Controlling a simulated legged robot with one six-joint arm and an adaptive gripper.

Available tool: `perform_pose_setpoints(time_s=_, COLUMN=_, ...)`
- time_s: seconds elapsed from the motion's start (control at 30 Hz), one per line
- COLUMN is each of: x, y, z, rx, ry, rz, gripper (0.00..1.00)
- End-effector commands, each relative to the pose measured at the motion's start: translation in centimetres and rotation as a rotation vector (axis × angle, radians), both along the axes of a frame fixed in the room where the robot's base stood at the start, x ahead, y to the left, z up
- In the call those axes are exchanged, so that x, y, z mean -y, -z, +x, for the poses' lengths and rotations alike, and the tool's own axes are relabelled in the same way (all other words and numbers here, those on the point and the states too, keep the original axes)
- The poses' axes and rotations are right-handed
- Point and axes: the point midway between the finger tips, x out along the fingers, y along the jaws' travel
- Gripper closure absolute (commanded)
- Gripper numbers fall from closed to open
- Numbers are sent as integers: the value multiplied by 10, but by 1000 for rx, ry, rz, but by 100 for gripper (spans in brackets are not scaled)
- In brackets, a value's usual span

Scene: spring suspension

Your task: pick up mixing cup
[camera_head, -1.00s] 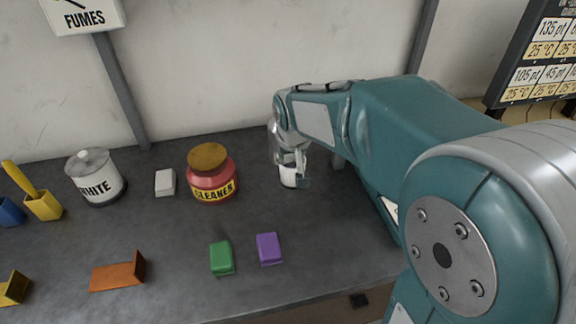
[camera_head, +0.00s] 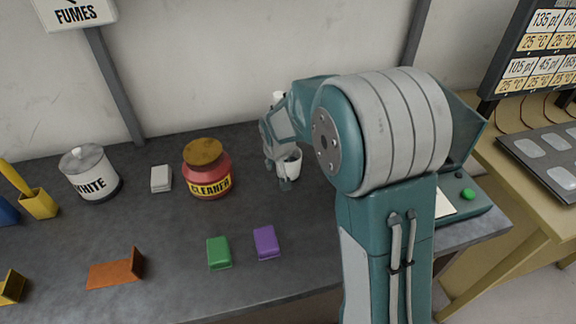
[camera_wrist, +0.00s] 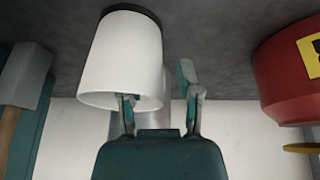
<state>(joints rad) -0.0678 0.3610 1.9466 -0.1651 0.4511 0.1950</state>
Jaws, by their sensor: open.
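The white mixing cup (camera_head: 293,165) stands on the dark bench, right of the red cleaner jar. In the wrist view, which looks upside down, the cup (camera_wrist: 120,55) fills the upper left, with its open rim toward my gripper. My gripper (camera_head: 278,174) is open at the cup's left front side in the head view. In the wrist view one finger of my gripper (camera_wrist: 160,92) overlaps the cup's rim and appears to reach inside it. The other finger is outside, right of the cup. I cannot tell whether either touches the wall.
The red cleaner jar (camera_head: 207,172) stands left of the cup, also at right in the wrist view (camera_wrist: 285,75). Purple (camera_head: 265,243) and green (camera_head: 219,252) blocks lie in front. A white block (camera_head: 161,179) and white pot (camera_head: 90,174) stand farther left. The wall is close behind.

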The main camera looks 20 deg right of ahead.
Motion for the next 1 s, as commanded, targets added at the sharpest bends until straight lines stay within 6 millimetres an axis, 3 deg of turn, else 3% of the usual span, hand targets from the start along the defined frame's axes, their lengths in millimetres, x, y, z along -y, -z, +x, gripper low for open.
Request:
perform_pose_setpoints(time_s=0.13, x=1, y=17, z=7, rx=-1, ry=0, rz=0, gripper=56)
perform_pose_setpoints(time_s=0.4, x=1, y=20, z=8, rx=2, ry=0, rz=0, gripper=56)
perform_pose_setpoints(time_s=0.43, x=1, y=20, z=8, rx=2, ry=0, rz=0, gripper=65)
perform_pose_setpoints(time_s=0.5, x=1, y=20, z=8, rx=2, ry=0, rz=0, gripper=96)
perform_pose_setpoints(time_s=0.53, x=1, y=20, z=8, rx=2, ry=0, rz=0, gripper=100)
perform_pose_setpoints(time_s=1.0, x=1, y=19, z=9, rx=2, ry=-1, rz=0, gripper=100)
